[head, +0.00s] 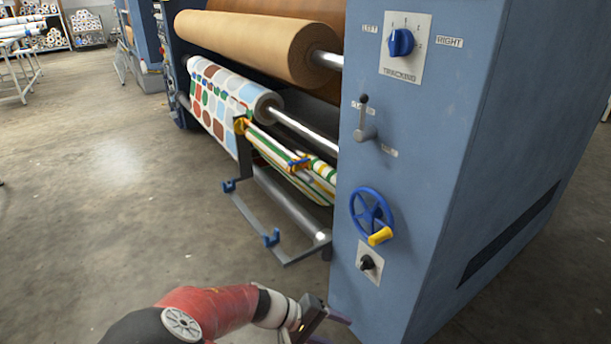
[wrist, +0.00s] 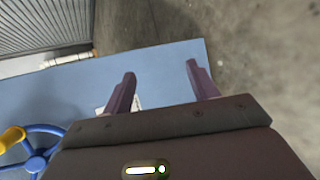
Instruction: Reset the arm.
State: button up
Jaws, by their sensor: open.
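My gripper (head: 328,328) is at the bottom of the head view, low beside the near corner of the blue press cabinet (head: 420,220). In the wrist view its two purple fingers (wrist: 160,88) stand apart with nothing between them, over the blue cabinet side (wrist: 170,65). My red and black arm reaches in from the bottom edge. A pale plate, partly hidden, shows behind the left finger in the wrist view.
The cabinet carries a tracking knob (head: 401,42), a lever (head: 364,120), a blue handwheel (head: 371,211) with yellow handle, and a small black knob (head: 367,262). A printed fabric roll (head: 225,95) and a metal frame (head: 262,228) are left of it. Floor (head: 110,190) at left is clear.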

jog(key=s+d+r+m+t+y, duration=0.1)
jog(key=s+d+r+y, duration=0.2)
jog(key=r, duration=0.6)
jog(key=s+d+r+m+t+y+p, duration=0.1)
jog(key=s+d+r+t+y, duration=0.1)
jog(key=r, duration=0.7)
jog(key=s+d+r+m+t+y+p, duration=0.1)
jog(key=s+d+r+y, duration=0.3)
jog(key=r, duration=0.5)
jog(key=s+t+y, duration=0.1)
jog(key=s+y, duration=0.1)
jog(key=s, duration=0.1)
jog(key=shift+s+d+r+m, duration=0.15)
jog(key=shift+s+d+m, duration=0.15)
jog(key=shift+m, duration=0.1)
